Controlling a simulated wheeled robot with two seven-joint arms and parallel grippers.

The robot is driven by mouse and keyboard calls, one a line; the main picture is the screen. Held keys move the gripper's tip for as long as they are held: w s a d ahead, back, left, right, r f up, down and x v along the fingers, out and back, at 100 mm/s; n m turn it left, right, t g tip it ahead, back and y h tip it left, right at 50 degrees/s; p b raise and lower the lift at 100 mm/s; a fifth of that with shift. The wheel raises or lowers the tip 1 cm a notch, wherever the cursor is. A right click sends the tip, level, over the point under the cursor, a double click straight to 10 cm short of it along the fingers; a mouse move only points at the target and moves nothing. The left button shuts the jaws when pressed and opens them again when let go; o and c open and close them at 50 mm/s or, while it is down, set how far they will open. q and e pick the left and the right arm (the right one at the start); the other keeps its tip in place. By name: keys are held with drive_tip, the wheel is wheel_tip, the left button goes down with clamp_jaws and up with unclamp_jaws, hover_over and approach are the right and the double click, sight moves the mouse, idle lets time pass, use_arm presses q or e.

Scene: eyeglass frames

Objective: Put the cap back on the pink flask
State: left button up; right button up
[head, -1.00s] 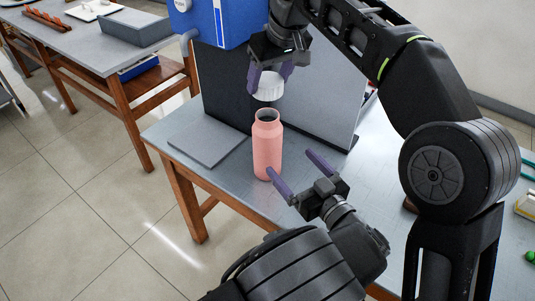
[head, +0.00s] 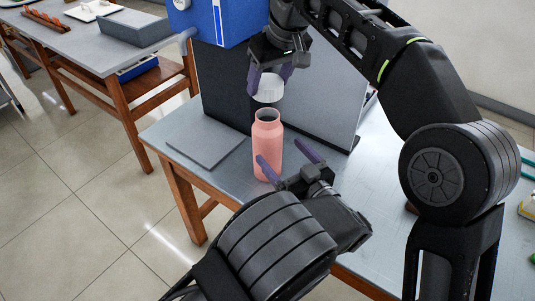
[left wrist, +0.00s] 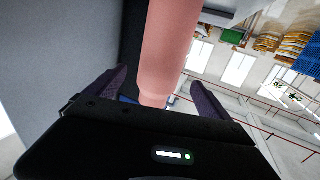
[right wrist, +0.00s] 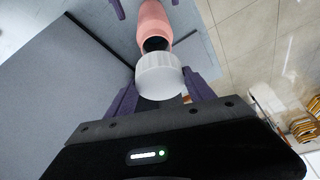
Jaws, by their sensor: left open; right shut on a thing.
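The pink flask (head: 267,148) stands upright on the grey table with its mouth uncapped. My right gripper (head: 271,82) is shut on the white cap (head: 268,91) and holds it just above the flask mouth, apart from it. In the right wrist view the cap (right wrist: 159,76) sits between the purple fingers, with the flask (right wrist: 154,20) beyond it. My left gripper (head: 285,158) is open beside the flask's lower body, its fingers pointing at it. In the left wrist view the flask (left wrist: 168,45) shows between and beyond the open fingers; I cannot tell if they touch it.
A flat grey slab (head: 205,142) lies on the table left of the flask. A dark upright panel and a blue machine (head: 222,22) stand behind it. The table's front-left edge is close to the flask. A second table (head: 85,42) is at the back left.

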sight(269, 139)
use_arm(q)
drive_tip(key=x, duration=0.7)
drive_tip(key=shift+c, duration=0.2)
clamp_jaws()
idle(0.8)
